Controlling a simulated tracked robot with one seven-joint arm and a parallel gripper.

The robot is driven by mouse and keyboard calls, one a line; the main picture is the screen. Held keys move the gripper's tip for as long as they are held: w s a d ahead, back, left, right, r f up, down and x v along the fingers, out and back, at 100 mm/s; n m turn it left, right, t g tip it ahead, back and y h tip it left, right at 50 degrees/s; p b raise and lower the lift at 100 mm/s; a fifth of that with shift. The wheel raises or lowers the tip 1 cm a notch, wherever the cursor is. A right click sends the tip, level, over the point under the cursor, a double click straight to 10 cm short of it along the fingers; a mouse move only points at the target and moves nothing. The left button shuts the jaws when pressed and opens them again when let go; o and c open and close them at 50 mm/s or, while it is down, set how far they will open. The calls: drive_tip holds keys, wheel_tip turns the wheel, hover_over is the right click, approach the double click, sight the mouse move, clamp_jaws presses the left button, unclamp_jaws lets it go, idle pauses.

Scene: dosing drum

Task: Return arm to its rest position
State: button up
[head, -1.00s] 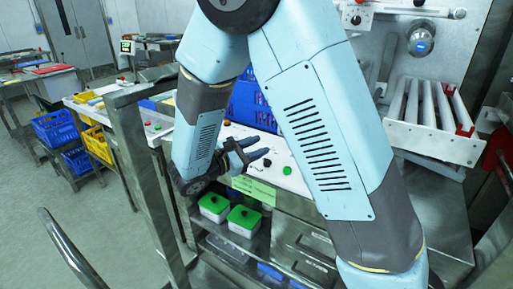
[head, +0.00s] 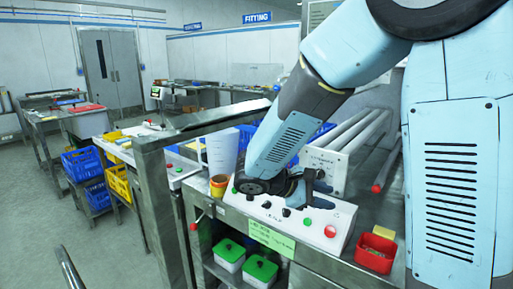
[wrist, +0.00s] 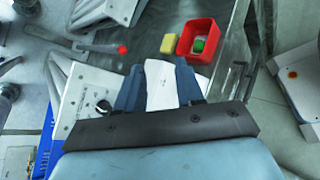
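My gripper (head: 318,182) is at the end of my blue arm. In the head view it is in front of the white control panel (head: 300,218), close over its top edge as seen there. In the wrist view its two dark fingers (wrist: 160,88) stand apart. No held object can be made out in the head view.
A red bin (head: 375,253) and a yellow block (head: 384,232) are right of the panel. Rollers (head: 355,135) are behind it. An orange-brown cup (head: 218,186) stands to its left. Green-lidded boxes (head: 229,252) are below. A metal post frame (head: 165,205) is nearby. Open floor is at left.

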drive_tip(key=s+d+r+m+t+y, duration=0.1)
drive_tip(key=s+d+r+m+y, duration=0.2)
drive_tip(key=s+m+y, duration=0.3)
drive_tip(key=s+d+r+m+t+y, duration=0.1)
drive_tip(key=s+d+r+m+y, duration=0.2)
drive_tip(key=s+r+m+y, duration=0.3)
drive_tip(key=s+m, duration=0.1)
drive_tip(key=s, duration=0.2)
drive_tip(key=shift+s+r+t+y, duration=0.2)
drive_tip(key=shift+t+y, duration=0.2)
